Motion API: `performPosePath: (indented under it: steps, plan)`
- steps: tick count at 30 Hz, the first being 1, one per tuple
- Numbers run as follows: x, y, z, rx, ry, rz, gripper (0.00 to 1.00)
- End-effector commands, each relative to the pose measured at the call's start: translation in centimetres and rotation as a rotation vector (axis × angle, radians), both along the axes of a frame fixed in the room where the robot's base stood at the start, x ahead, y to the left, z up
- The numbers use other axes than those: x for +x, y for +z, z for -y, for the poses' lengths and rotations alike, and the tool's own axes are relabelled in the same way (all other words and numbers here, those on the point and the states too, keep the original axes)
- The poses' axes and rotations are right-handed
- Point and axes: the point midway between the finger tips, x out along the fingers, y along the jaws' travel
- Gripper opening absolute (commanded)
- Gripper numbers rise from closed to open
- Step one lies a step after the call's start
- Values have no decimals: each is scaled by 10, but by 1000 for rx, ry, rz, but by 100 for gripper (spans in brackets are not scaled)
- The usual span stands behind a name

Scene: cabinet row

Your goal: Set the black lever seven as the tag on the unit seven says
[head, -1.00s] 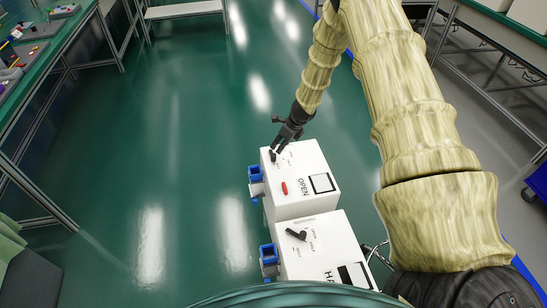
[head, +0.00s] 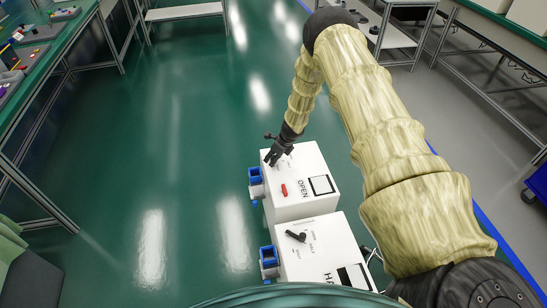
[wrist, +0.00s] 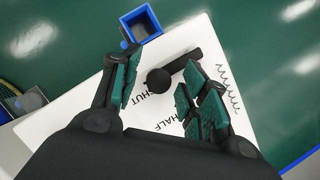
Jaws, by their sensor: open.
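The farther white unit (head: 310,207) carries a tag reading OPEN (head: 303,189), a red handle and a black lever. I cannot read a unit number. My gripper (head: 274,159) is over its far left corner and hides the lever in the head view. In the wrist view the black lever (wrist: 183,64) has a round hub and a bar pointing to the upper right. My gripper (wrist: 160,66) is open there, one finger on each side of the lever. The right finger overlaps the bar's edge; contact is unclear. Printed SHUT and HALF show below the hub.
A nearer white unit (head: 322,232) has its own black lever (head: 296,236) and a partly cut-off tag starting HA. Blue square holders (head: 255,175) stick out on the units' left sides. Green floor left of them is clear. Workbenches stand at both sides.

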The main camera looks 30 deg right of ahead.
Motion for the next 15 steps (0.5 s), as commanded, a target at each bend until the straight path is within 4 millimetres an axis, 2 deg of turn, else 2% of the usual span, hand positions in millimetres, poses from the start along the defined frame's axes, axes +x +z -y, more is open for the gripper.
performPosePath:
  steps: [11,12,15]
  plan:
    - [1,-5,-2,1,0,0,44]
    - [1,-5,-1,1,0,0,42]
    - [1,-5,-1,1,0,0,24]
